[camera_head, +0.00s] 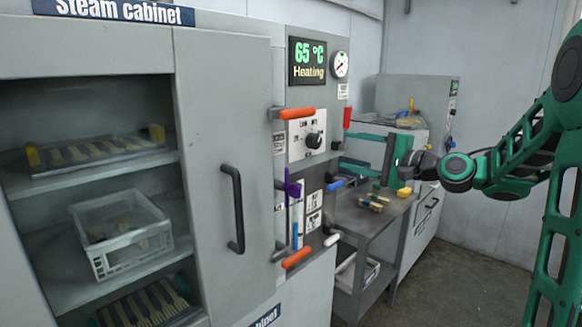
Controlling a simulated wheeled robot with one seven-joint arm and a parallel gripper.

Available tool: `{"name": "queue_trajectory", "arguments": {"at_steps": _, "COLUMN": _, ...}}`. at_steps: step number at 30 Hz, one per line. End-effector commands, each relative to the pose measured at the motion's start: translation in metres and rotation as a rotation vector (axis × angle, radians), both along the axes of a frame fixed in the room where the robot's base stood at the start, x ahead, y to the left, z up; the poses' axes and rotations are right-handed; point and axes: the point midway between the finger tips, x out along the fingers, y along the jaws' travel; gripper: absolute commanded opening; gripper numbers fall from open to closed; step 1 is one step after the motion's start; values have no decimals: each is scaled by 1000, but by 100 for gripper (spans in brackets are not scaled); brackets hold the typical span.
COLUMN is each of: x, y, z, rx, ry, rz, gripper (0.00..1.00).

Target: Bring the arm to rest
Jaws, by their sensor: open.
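My green arm (515,160) reaches in from the right side of the head view. My gripper (348,153) is at its end, pointing left toward the steam cabinet's control panel. Its two teal fingers are apart, one above the other, and nothing shows between them. In the picture it is above the grey side table (378,222) and right of the panel; the exact gap to the panel cannot be told.
The steam cabinet (225,90) fills the left, with shelves, a white crate (150,257) and a black door handle (236,210). Orange handles (298,113) stick out from the panel, whose display (308,61) reads 65 °C, Heating. Small coloured items (374,202) lie on the table. Floor shows at lower right.

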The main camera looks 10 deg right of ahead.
Motion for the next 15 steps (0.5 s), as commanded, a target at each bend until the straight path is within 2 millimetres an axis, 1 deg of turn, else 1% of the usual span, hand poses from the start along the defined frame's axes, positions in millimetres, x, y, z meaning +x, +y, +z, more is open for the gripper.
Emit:
{"name": "queue_trajectory", "arguments": {"at_steps": 2, "x": -4, "y": 3, "z": -8, "rx": -53, "ry": 12, "rz": 0, "gripper": 56}}
{"name": "queue_trajectory", "arguments": {"at_steps": 4, "x": -10, "y": 6, "z": -25, "rx": -152, "ry": 37, "rz": 0, "gripper": 56}}
{"name": "queue_trajectory", "arguments": {"at_steps": 5, "x": -15, "y": 8, "z": -35, "rx": -210, "ry": 53, "rz": 1, "gripper": 56}}
{"name": "queue_trajectory", "arguments": {"at_steps": 8, "x": -38, "y": 4, "z": -76, "rx": -445, "ry": 130, "rz": 10, "gripper": 56}}
{"name": "queue_trajectory", "arguments": {"at_steps": 9, "x": -52, "y": -1, "z": -94, "rx": -543, "ry": 169, "rz": 20, "gripper": 56}}
{"name": "queue_trajectory", "arguments": {"at_steps": 11, "x": -75, "y": -12, "z": -119, "rx": -685, "ry": 233, "rz": 36, "gripper": 56}}
{"name": "queue_trajectory", "arguments": {"at_steps": 12, "x": -92, "y": -20, "z": -134, "rx": -770, "ry": 279, "rz": 53, "gripper": 56}}
{"name": "queue_trajectory", "arguments": {"at_steps": 14, "x": -121, "y": -34, "z": -155, "rx": -888, "ry": 353, "rz": 81, "gripper": 56}}
{"name": "queue_trajectory", "arguments": {"at_steps": 15, "x": -143, "y": -44, "z": -167, "rx": -957, "ry": 404, "rz": 100, "gripper": 56}}
